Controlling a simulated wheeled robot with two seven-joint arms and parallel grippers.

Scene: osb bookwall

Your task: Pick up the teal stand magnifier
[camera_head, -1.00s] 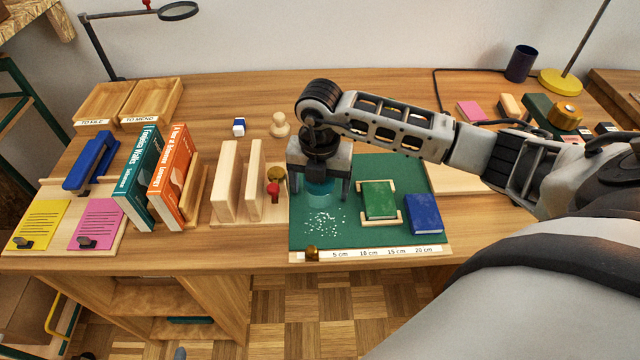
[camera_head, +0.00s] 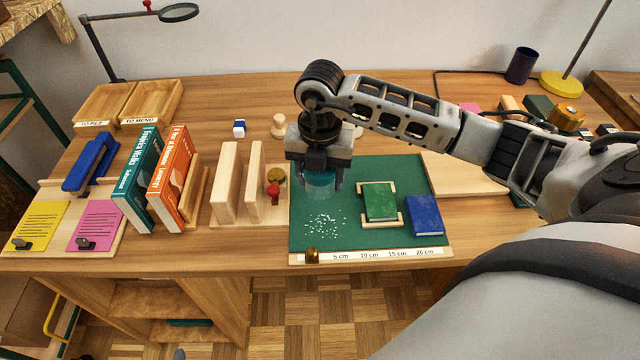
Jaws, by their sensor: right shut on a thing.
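The teal stand magnifier (camera_head: 320,187) is a small, see-through teal cylinder over the left part of the green mat (camera_head: 345,237). My right gripper (camera_head: 320,183) comes down on it from above and is shut on it. The fingers and the gripper body hide its upper part. I cannot tell for certain whether its foot is touching the mat or just above it.
White specks (camera_head: 326,224) lie on the mat in front of the magnifier. A green book (camera_head: 380,200) on a wooden cradle and a blue book (camera_head: 424,215) lie to its right. Wooden blocks (camera_head: 228,182) and a red-handled stamp (camera_head: 273,192) stand to its left.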

